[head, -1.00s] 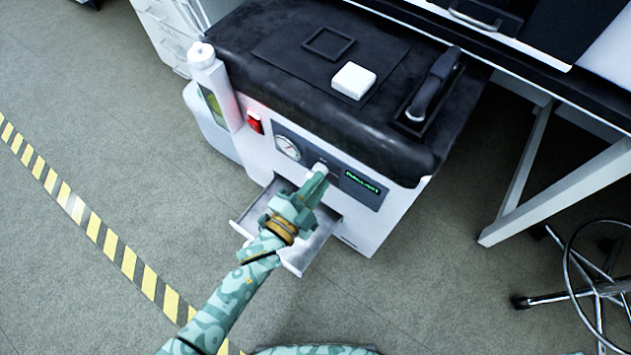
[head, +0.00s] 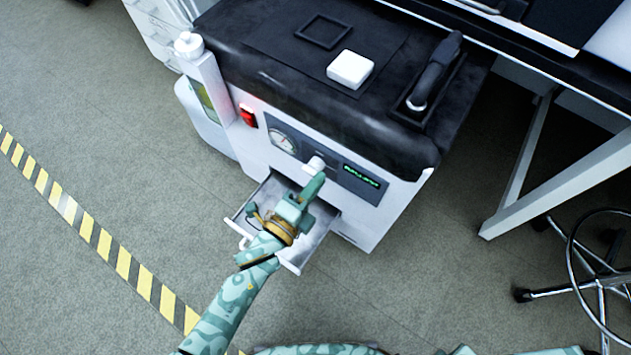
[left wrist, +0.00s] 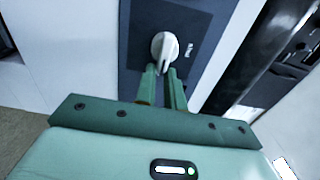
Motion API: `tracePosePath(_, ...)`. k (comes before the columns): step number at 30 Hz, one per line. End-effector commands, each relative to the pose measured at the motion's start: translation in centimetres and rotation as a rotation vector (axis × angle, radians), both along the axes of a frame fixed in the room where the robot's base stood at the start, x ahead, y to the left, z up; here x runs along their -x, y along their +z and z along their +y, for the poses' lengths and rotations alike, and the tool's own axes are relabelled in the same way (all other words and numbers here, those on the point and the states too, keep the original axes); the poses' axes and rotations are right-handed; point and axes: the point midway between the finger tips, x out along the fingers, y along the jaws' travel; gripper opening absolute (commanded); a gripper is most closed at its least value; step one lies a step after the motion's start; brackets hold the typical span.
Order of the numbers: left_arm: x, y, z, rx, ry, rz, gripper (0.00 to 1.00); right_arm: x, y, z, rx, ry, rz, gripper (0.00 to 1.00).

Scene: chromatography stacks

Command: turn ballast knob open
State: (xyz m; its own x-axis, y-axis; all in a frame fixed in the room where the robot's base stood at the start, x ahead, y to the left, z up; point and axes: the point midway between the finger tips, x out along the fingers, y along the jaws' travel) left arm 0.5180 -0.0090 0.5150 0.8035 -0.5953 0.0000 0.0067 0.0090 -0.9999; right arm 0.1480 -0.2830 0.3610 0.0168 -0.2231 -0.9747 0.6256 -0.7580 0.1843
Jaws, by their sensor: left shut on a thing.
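The ballast knob (head: 316,163) is a small white knob on the dark front panel of a white and black machine. In the left wrist view the knob (left wrist: 164,48) has a rounded face and a narrow end pointing down toward my fingers. My left gripper (head: 317,181) reaches up to it from the front. In the left wrist view, my green left fingers (left wrist: 164,72) are close together and shut on the knob's lower end. The exact contact is partly hidden. My right gripper is out of view.
A round gauge (head: 283,141) and a green-lit display (head: 361,176) flank the knob. A red switch (head: 248,115) is at the left. An open metal drawer (head: 306,248) lies below my gripper. A wheeled stool (head: 600,285) stands at right.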

Motion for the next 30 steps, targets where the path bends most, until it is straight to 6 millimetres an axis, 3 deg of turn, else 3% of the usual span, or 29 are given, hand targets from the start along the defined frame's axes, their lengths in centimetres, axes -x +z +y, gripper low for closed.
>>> tracePosePath(1, -0.32, -0.49, 0.94, -0.016, 0.016, 0.005, 0.0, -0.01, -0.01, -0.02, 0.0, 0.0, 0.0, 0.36)
tracePosePath(10, -0.42, -0.33, 0.94, -0.016, 0.017, 0.002, 0.0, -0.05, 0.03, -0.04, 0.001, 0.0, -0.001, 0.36)
tracePosePath(13, -0.45, -0.29, 0.94, -0.015, 0.017, 0.001, 0.33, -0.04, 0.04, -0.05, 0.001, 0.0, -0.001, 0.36)
tracePosePath(30, 0.01, 0.05, 0.74, -0.007, 0.011, -0.003, 0.33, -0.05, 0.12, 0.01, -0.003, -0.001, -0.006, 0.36)
